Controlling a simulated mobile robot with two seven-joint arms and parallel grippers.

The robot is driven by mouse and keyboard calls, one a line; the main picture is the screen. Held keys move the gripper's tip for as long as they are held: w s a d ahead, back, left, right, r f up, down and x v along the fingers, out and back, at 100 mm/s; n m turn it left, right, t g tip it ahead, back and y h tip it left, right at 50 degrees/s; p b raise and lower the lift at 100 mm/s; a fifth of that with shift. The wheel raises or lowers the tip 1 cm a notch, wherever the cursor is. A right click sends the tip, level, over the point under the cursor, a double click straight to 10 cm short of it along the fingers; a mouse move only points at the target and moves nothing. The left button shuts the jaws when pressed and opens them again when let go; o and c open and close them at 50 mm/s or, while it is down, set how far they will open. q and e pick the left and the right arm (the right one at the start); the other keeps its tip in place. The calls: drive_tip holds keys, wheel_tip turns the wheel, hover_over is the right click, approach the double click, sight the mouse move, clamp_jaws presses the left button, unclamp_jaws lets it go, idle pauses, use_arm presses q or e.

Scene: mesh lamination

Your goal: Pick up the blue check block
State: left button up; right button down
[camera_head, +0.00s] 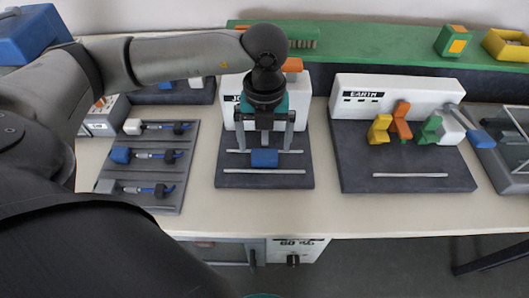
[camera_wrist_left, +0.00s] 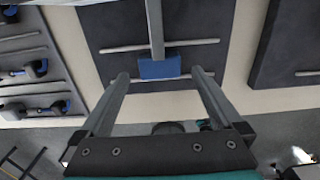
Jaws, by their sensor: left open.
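The blue check block (camera_head: 264,158) sits on the dark base plate (camera_head: 232,177) of the middle white station, between two thin light bars. My left gripper (camera_head: 265,143) points down above the block, its two fingers apart and nothing between them that I can see as held. In the left wrist view the block (camera_wrist_left: 160,67) lies ahead of the open fingertips (camera_wrist_left: 160,77), roughly centred between them. A grey upright bar reaches the block's top edge in that view. I cannot tell the exact height gap. My right gripper is not in view.
The white middle station (camera_head: 233,117) stands close behind my gripper. A tool tray (camera_head: 115,172) with blue-tipped items lies to the left. The "EARTH" station (camera_head: 345,110) with coloured clips stands to the right. A green shelf (camera_head: 370,48) runs behind. The table's front strip is clear.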

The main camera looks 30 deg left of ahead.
sight(265, 154)
use_arm(q)
drive_tip(key=shift+f, duration=1.6)
drive_tip(key=shift+c, duration=0.2)
